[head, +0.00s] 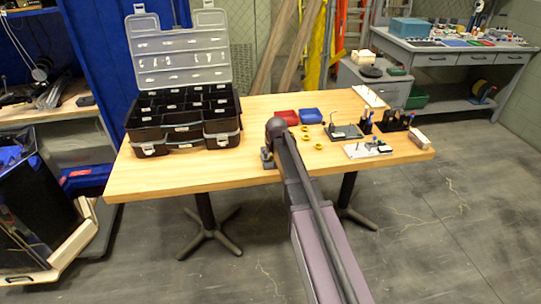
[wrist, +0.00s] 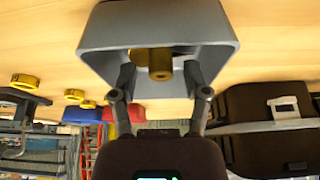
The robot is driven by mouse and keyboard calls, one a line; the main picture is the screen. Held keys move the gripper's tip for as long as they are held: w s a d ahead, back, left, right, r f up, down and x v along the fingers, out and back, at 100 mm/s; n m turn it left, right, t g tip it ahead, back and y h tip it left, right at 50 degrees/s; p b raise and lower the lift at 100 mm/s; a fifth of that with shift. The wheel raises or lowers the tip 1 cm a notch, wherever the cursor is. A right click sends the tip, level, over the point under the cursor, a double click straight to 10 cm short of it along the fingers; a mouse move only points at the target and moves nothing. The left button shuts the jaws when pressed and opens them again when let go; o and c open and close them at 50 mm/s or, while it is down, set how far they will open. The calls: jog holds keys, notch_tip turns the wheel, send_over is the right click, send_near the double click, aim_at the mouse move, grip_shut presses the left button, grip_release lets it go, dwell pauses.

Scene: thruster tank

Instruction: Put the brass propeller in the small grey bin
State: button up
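In the wrist view, the small grey bin (wrist: 222,55) shows as an open grey box with sloping walls. My gripper (wrist: 158,68) reaches over its rim, with one finger on each side of a brass propeller (wrist: 160,62). The propeller's hub faces the camera, and its brass reaches across to both fingertips. It appears held at the bin's opening; its gap to the bin floor cannot be judged. In the head view, my gripper hides most of the grey bin (head: 267,160) near the table's front edge, and this propeller is not visible.
A black organizer (head: 185,125) with a raised clear lid stands left on the wooden table (head: 225,175). A red bin (head: 287,117) and a blue bin (head: 310,116) stand behind. Several small yellow pieces (head: 317,146), tools and boards lie to the right.

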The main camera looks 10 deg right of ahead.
jog(key=shift+r, duration=0.1)
dwell(0.3)
jog(key=p+v, duration=1.1)
jog(key=v, duration=0.1)
dwell(0.6)
dwell(0.5)
jog(key=s+f+g, duration=0.1)
jog(key=s+g, duration=0.3)
jog(key=s, duration=2)
jog(key=shift+a+f+g, duration=0.15)
jog(key=shift+a+g, duration=0.1)
jog(key=shift+g, duration=0.05)
